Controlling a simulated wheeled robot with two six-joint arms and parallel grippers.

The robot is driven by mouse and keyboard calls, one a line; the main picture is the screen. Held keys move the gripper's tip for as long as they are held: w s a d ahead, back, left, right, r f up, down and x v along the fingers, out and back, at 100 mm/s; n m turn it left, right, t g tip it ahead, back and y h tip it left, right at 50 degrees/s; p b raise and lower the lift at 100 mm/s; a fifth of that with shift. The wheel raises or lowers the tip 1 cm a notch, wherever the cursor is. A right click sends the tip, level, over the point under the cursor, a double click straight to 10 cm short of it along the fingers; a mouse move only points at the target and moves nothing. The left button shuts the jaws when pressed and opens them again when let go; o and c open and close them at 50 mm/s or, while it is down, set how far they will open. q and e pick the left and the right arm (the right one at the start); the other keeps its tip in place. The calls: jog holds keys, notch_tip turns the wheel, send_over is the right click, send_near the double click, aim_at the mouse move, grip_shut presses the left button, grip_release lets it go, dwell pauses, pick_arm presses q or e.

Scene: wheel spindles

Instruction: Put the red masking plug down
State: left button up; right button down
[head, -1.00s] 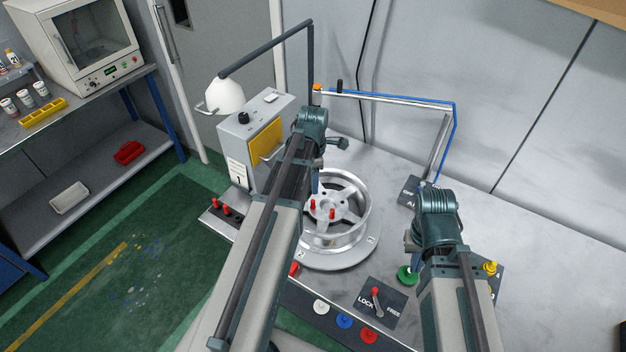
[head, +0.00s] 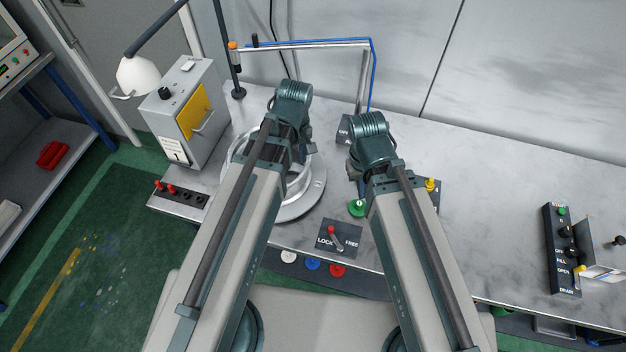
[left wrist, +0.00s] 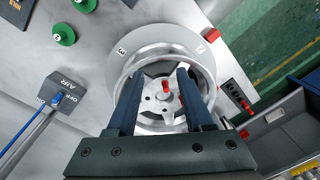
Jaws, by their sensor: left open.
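My left gripper (left wrist: 160,74) is open above the silver wheel (left wrist: 148,60), its two fingers spread over the hub in the left wrist view. A red masking plug (left wrist: 166,87) stands at the hub between the fingers. Another red plug partly shows beside the right-hand finger. Nothing is clearly gripped. In the head view the wheel (head: 304,188) is mostly hidden behind my left arm, and the plugs on it are out of sight.
A rack with red plugs (head: 171,189) sits left of the wheel. The grey box with a yellow panel (head: 194,112) and the lamp stand behind it. A LOCK/FREE lever panel (head: 338,238) and green knob (head: 357,208) are near the front.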

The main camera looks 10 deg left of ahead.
pick_arm(q)
jog(key=s+d+m, duration=0.7)
jog(key=m, duration=0.5)
notch_tip(320, 180, down, 14)
jog(key=b, duration=1.4)
jog(key=shift+f, duration=0.2)
